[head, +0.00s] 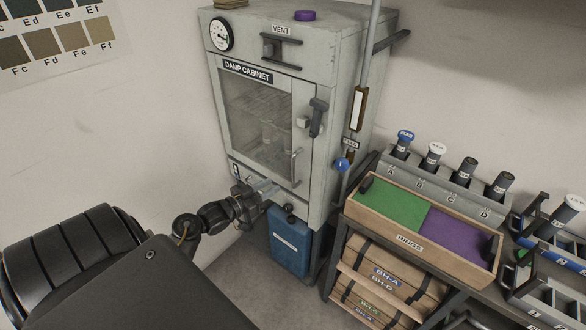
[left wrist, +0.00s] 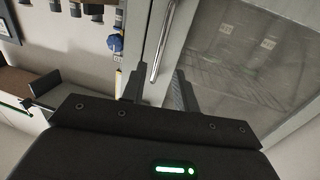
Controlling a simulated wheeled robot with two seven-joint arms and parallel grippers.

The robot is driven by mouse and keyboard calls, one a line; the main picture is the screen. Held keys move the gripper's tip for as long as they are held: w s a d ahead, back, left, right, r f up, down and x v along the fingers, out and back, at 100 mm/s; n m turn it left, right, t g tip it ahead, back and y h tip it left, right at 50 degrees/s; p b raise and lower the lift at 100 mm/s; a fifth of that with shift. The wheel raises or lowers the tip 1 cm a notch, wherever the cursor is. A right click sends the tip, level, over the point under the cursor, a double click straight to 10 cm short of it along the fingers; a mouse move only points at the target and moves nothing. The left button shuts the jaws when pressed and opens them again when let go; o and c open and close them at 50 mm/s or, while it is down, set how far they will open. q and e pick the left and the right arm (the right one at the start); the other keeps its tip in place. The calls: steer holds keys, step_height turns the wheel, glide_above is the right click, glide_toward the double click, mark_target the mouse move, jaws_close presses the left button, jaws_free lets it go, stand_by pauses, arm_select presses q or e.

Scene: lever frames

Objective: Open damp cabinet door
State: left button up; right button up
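The damp cabinet (head: 330,50) stands against the wall, and its windowed door (head: 233,120) looks shut. A thin upright bar handle (head: 296,167) is at the door's lower right, and a dark latch lever (head: 318,117) sits higher on the right edge. My left gripper (head: 268,188) is in front of the lower door, just left of and below the bar handle. In the left wrist view its fingers (left wrist: 157,90) are apart, and the metal bar handle (left wrist: 161,45) shows between and beyond them. I cannot tell whether they touch it. My right gripper is not in view.
A feed pipe with a blue knob (head: 342,164) runs along the cabinet's right side. A blue container (head: 288,245) stands below the cabinet. At right are a wooden tray (head: 408,241) with green and purple halves and a rack of bottles (head: 436,150).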

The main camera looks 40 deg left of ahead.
arm_select(q)
steer(key=r, duration=0.2)
steer(key=p, duration=0.2)
glide_above(293, 185)
steer(key=shift+w+a+f, duration=0.15)
steer(key=shift+w+f, duration=0.05)
steer(key=shift+w, duration=0.15)
steer(key=shift+c, duration=0.3)
steer(key=c, duration=0.5)
jaws_close()
